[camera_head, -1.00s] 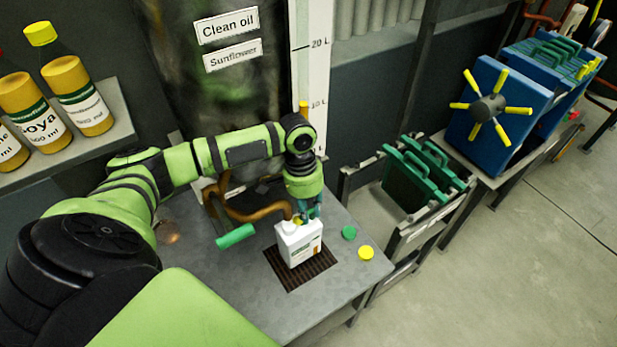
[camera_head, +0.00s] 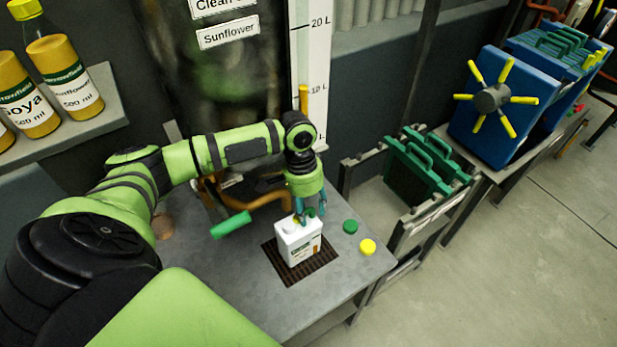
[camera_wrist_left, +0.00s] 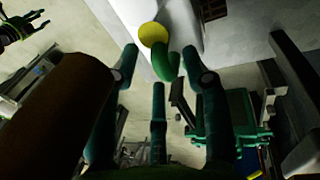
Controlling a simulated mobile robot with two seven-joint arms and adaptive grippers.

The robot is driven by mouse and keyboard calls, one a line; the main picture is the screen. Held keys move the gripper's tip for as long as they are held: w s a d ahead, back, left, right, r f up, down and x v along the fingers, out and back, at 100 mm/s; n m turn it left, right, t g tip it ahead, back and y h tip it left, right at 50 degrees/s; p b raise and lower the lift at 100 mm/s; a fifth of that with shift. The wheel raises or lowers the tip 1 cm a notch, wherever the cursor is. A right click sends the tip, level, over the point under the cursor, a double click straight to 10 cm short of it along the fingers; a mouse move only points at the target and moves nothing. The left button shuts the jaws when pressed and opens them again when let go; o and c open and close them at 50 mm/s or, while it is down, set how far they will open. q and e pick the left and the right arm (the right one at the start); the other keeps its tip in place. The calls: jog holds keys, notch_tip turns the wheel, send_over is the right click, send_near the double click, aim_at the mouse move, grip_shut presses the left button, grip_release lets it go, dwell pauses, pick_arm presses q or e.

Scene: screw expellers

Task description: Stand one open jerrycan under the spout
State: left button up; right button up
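The white jerrycan (camera_head: 299,246) stands upright on the dark grate in the bench. Its green handle (camera_head: 310,213) shows at the top, as does a yellow spot beside it; I cannot tell what that spot is. My left gripper (camera_head: 311,206) is just above the jerrycan with its fingers spread. In the left wrist view, the fingers (camera_wrist_left: 160,75) stand apart and the green handle (camera_wrist_left: 166,62) lies between their tips, apparently ungripped. The brown spout pipe (camera_head: 262,203) curves toward the jerrycan's top; its end is partly hidden. My right gripper is not in the head view.
The grate (camera_head: 320,269) is set in the grey bench (camera_head: 225,280). A green cap (camera_head: 350,227) and a yellow cap (camera_head: 367,247) lie right of the jerrycan. A green lever (camera_head: 230,224) sticks out at left. Green plates (camera_head: 420,170) stand in a rack beyond the bench.

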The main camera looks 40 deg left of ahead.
pick_arm(q)
notch_tip(320, 180, up, 8)
jog(key=a+b, duration=0.1)
jog(key=shift+w+a+f+b, duration=0.15)
jog(key=shift+w+b, duration=0.1)
jog(key=shift+b, duration=0.05)
